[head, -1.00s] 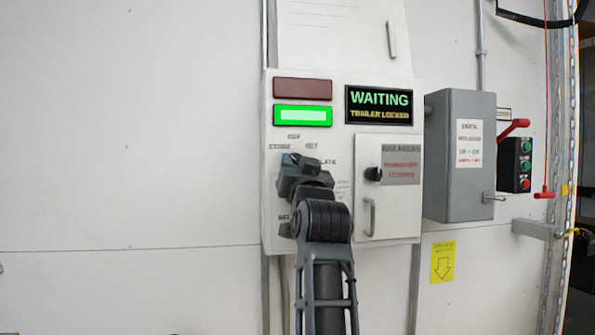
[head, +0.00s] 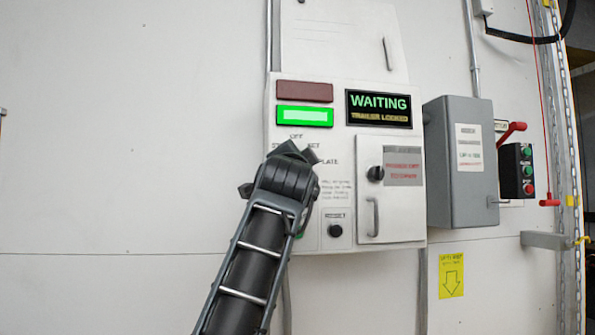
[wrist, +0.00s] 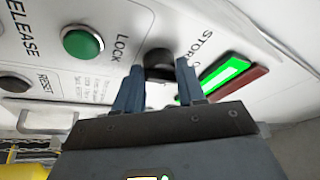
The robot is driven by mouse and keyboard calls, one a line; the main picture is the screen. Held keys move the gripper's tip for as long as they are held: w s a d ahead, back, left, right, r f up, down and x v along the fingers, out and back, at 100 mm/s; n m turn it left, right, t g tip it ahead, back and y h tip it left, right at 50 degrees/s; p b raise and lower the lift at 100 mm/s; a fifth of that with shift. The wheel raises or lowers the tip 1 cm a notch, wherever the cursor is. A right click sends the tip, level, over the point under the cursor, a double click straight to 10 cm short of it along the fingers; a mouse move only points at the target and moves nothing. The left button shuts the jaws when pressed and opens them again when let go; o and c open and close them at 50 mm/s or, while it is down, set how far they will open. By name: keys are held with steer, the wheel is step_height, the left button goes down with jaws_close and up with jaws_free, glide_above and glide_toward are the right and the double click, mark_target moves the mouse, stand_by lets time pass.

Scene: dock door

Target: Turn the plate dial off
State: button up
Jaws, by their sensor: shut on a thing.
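The plate dial (wrist: 159,62) is a dark round knob on the white control panel (wrist: 228,108), beside the STORE label in the wrist view. My gripper (wrist: 160,68) has one finger on each side of the knob and is shut on it. In the head view my gripper (head: 292,154) and wrist cover the dial, just below the OFF label (head: 296,137), with SET and PLATE printed to the right. The dial's pointer direction is hidden.
A green lit bar (head: 303,116) and a WAITING display (head: 379,108) sit above. A RESET button (head: 335,230) and a small door (head: 398,210) with a black knob (head: 375,173) are to the right. A grey box (head: 461,195) stands further right. The wall at left is bare.

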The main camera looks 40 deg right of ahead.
steer(key=shift+f+m, duration=0.1)
steer(key=shift+m, duration=0.3)
steer(key=o, duration=1)
steer(key=shift+o, duration=0.2)
steer(key=b+v, duration=0.2)
steer(key=v, duration=0.5)
steer(key=shift+s+a, duration=0.25)
steer(key=shift+a, duration=0.05)
